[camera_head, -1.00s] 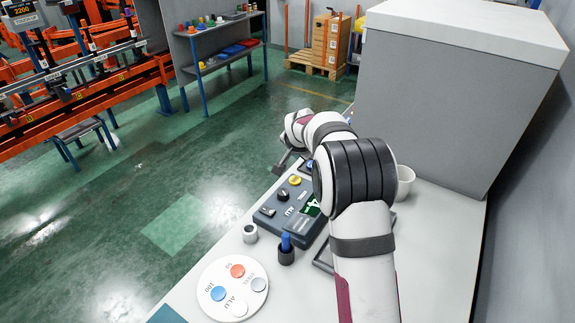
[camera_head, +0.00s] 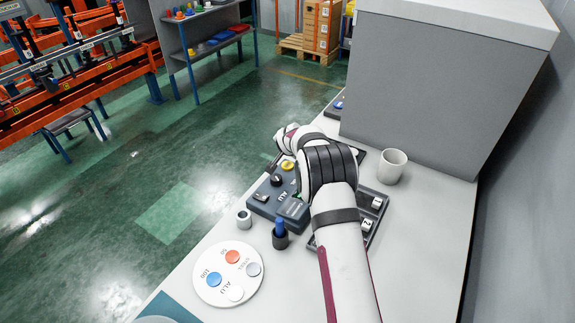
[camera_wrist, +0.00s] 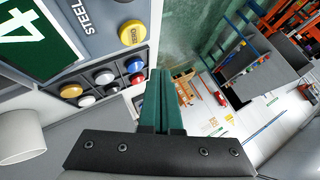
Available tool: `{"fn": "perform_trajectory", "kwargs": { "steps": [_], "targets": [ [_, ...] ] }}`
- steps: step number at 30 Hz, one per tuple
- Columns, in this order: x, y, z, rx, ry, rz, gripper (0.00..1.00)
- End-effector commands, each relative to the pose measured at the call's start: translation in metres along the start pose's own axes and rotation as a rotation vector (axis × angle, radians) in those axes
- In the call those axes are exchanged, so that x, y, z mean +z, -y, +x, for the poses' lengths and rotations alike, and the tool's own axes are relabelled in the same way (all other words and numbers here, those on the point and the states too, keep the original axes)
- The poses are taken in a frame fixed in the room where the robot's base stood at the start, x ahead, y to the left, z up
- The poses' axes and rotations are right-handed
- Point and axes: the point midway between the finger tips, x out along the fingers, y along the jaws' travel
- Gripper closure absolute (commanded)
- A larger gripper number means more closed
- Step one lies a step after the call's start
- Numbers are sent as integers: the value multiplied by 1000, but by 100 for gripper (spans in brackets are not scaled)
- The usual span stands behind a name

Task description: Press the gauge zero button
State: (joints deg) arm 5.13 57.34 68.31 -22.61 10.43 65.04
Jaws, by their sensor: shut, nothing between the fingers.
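The dark gauge box (camera_head: 268,205) sits on the white bench, partly hidden behind my arm in the head view. It carries a yellow button (camera_head: 287,165), black knobs and a green display. In the wrist view the yellow button (camera_wrist: 131,33), with small dark lettering I cannot read surely, sits beside the word STEEL. The green display (camera_wrist: 30,38) shows a white 4. My gripper (camera_wrist: 160,72) is shut and empty, its dark green fingers pointing up the wrist picture, below and right of the yellow button. They appear apart from it. My arm hides the fingers in the head view.
A dark tray of several coloured round pieces (camera_wrist: 103,77) lies beside the gauge.

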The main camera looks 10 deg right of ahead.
Motion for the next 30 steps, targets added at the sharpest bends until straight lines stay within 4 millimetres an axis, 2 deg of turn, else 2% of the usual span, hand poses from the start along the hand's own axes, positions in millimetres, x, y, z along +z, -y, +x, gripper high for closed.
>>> {"fn": "perform_trajectory", "kwargs": {
  "steps": [6,12,30],
  "targets": [
    [15,-16,20,2,1,-1,100],
    [22,-22,30,1,2,1,100],
    [23,-23,31,0,2,0,100]
  ]
}}
